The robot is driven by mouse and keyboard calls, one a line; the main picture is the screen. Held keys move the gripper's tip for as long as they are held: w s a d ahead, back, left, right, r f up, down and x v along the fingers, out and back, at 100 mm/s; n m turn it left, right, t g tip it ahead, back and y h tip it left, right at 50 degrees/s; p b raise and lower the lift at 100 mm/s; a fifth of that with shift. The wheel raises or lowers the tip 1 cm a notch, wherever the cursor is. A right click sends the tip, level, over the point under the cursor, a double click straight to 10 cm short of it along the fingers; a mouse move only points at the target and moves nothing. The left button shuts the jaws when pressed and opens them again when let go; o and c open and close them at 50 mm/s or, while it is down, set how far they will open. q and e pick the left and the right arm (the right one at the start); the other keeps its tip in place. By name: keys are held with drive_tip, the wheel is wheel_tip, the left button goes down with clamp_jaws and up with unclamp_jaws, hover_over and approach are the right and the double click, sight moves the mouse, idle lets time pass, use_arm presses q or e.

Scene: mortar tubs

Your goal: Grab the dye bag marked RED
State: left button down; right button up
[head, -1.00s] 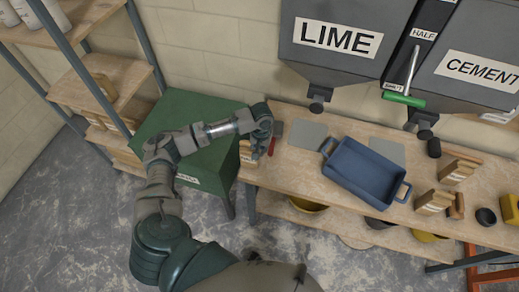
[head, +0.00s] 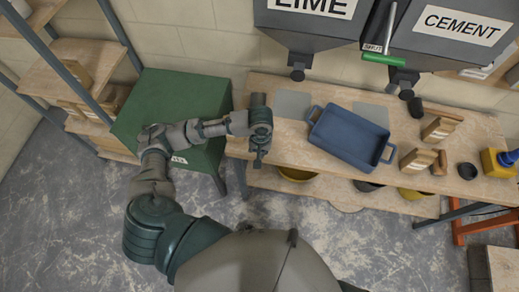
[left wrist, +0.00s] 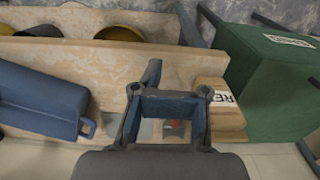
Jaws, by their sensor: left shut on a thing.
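A tan bag with a white label (left wrist: 223,98), reading "RE" as far as it shows, is just right of my left gripper (left wrist: 168,108) in the left wrist view. The gripper's near finger overlaps the bag's edge. In the head view the left gripper (head: 259,158) points down at the bench's left end, and the bag (head: 236,146) shows partly behind my arm. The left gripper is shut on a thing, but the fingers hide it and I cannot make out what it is. My right gripper is not in view.
A blue tub (head: 348,138) stands on the bench (head: 290,150). A green box (head: 170,102) is left of the bench. Tan blocks or bags (head: 440,128) and a dark cup (head: 467,171) are at right. LIME and CEMENT hoppers (head: 455,35) hang above.

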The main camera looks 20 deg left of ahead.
use_arm(q)
drive_tip(key=shift+c, duration=1.9)
unclamp_jaws()
